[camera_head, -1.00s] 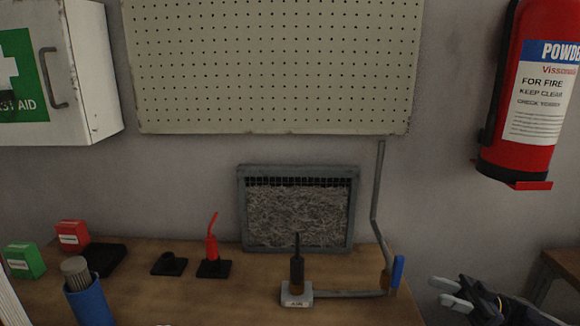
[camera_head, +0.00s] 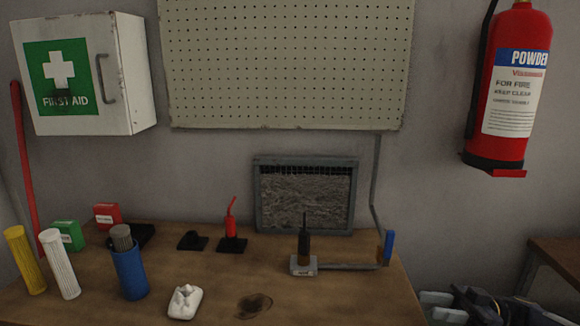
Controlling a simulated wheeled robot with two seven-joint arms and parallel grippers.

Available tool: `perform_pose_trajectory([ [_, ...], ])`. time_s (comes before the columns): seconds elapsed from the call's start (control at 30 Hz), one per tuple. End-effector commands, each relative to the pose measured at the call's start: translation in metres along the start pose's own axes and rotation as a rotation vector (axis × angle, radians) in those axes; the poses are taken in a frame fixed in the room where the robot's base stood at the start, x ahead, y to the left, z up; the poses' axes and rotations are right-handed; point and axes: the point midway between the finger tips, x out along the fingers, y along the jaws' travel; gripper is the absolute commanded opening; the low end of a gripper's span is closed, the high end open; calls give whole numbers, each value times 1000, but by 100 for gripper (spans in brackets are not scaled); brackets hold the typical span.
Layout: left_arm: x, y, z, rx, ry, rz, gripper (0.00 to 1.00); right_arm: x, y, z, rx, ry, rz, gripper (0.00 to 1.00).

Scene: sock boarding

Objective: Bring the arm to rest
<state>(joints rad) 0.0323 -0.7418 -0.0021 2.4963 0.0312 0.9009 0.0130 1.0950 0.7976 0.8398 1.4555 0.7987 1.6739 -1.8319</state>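My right gripper (camera_head: 445,307) is at the bottom right of the head view, to the right of the wooden table (camera_head: 210,285). Its two pale fingers are apart with nothing seen between them, so it is open and touches nothing that I can see. The frame's bottom edge cuts off part of it. My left gripper is not in view. No sock can be made out for certain.
On the table stand a blue cylinder (camera_head: 131,278), a white cylinder (camera_head: 62,265), a yellow cylinder (camera_head: 26,262), a white lumpy object (camera_head: 185,301), a red bottle (camera_head: 231,226) and a dark tool on a base (camera_head: 304,245). A fire extinguisher (camera_head: 508,85) hangs at right. A second table (camera_head: 556,252) stands below it.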

Motion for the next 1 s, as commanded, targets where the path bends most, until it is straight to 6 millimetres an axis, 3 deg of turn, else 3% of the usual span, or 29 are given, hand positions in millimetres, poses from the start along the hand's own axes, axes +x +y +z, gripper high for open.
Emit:
perform_pose_trajectory([
  [0.33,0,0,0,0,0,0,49,70,-26,30,334,-380,23,35],
  [0.57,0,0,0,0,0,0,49,105,-75,64,623,-788,265,35],
  [0.77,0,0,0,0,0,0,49,98,-135,85,777,-999,747,35],
  [1.0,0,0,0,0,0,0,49,77,-179,96,811,-887,1164,35],
])
